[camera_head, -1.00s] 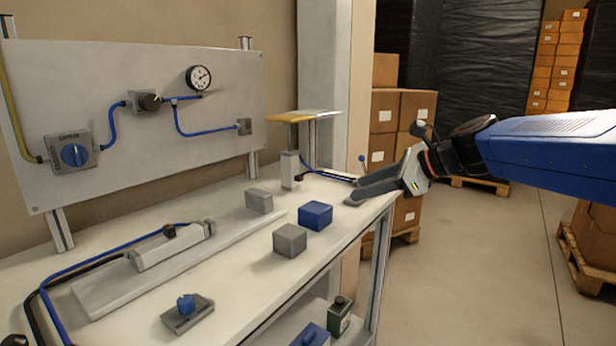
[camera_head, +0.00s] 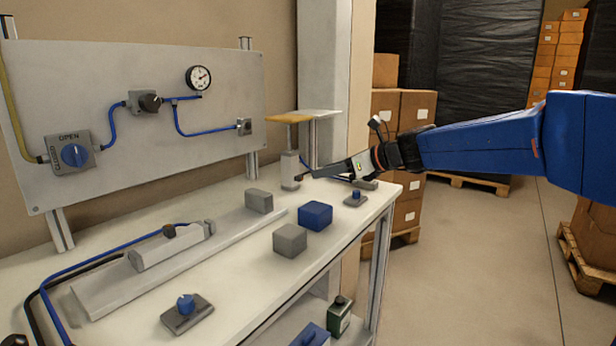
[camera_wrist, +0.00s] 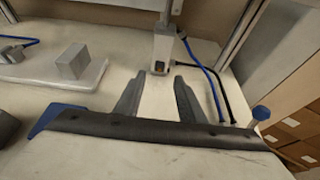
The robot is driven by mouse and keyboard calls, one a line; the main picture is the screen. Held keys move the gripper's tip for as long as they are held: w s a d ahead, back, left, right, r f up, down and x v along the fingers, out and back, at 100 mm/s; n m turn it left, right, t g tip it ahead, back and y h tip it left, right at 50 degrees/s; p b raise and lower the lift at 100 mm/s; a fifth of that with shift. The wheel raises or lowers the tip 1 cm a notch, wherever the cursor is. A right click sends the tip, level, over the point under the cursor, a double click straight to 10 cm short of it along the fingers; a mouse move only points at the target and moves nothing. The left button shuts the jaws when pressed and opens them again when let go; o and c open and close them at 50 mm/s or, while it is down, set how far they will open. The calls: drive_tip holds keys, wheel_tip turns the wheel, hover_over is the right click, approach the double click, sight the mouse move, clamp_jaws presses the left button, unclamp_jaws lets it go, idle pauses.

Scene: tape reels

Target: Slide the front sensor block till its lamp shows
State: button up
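My gripper (camera_head: 322,171) is open and empty near the back right of the bench. Its two grey fingers stand apart in the wrist view (camera_wrist: 160,80). Just beyond their tips stands an upright grey cylinder (camera_head: 289,168), with a small dark block (camera_head: 299,178) low on its right side. The cylinder also shows in the wrist view (camera_wrist: 163,42). Another dark block (camera_head: 169,230) sits on the horizontal cylinder (camera_head: 155,252) at the left. I cannot tell which block is the front sensor. I can make out no lit lamp on either.
A blue cube (camera_head: 315,216), a grey cube (camera_head: 290,240) and a grey end block (camera_head: 259,201) stand mid-bench. Blue-knobbed units sit at the front (camera_head: 187,312) and right (camera_head: 355,198). Blue and black hoses (camera_wrist: 210,85) run right of the upright cylinder. A panel (camera_head: 220,120) stands behind.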

sight(302, 177)
drive_tip(key=x, duration=0.7)
drive_tip(key=shift+w+a+f, duration=0.1)
drive_tip(key=shift+a+f, duration=0.05)
clamp_jaws()
